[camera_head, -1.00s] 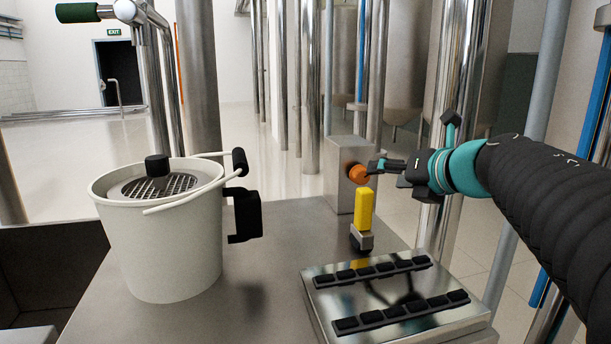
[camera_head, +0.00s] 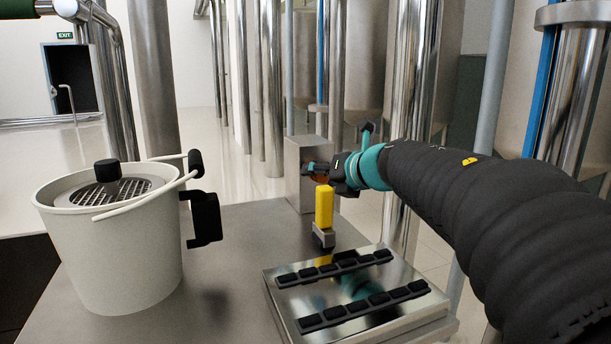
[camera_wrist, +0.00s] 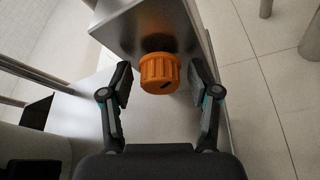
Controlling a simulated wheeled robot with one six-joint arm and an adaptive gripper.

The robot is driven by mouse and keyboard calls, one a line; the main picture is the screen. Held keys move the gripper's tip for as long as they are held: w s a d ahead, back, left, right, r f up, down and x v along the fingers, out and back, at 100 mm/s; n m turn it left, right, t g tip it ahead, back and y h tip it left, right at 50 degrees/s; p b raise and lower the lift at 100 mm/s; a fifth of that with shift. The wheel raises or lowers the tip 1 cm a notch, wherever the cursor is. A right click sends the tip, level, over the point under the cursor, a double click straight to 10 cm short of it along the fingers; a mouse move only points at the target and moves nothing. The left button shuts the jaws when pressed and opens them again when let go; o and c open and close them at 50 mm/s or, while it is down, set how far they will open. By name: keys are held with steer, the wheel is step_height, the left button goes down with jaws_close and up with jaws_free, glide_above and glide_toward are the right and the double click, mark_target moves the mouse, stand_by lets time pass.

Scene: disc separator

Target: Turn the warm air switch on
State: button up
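The orange knob (camera_wrist: 160,72) sits on the face of a grey metal box (camera_wrist: 150,25). In the wrist view the knob lies between the two open fingers of my gripper (camera_wrist: 161,82), with gaps on both sides. A dark mark shows on the knob's front rim. In the head view my gripper (camera_head: 318,168) is at the box (camera_head: 293,160) and hides most of the knob. No label for the switch is readable.
A yellow-handled part (camera_head: 324,206) stands just in front of the box, below my gripper. A metal plate with black pads (camera_head: 350,292) lies nearer. A white bucket (camera_head: 112,250) with a grated lid stands at left. Vertical steel pipes (camera_head: 408,100) rise behind.

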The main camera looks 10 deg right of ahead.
steer(key=c, duration=0.9)
steer(key=shift+m, duration=0.3)
steer(key=shift+m+y+p, duration=0.55)
steer(key=shift+m+y, duration=0.05)
steer(key=shift+m+t+y+p, duration=0.3)
steer(key=shift+m+y, duration=0.4)
steer(key=shift+m, duration=0.5)
steer(key=o, duration=1.1)
steer(key=shift+o, duration=0.2)
steer(key=shift+d, duration=0.1)
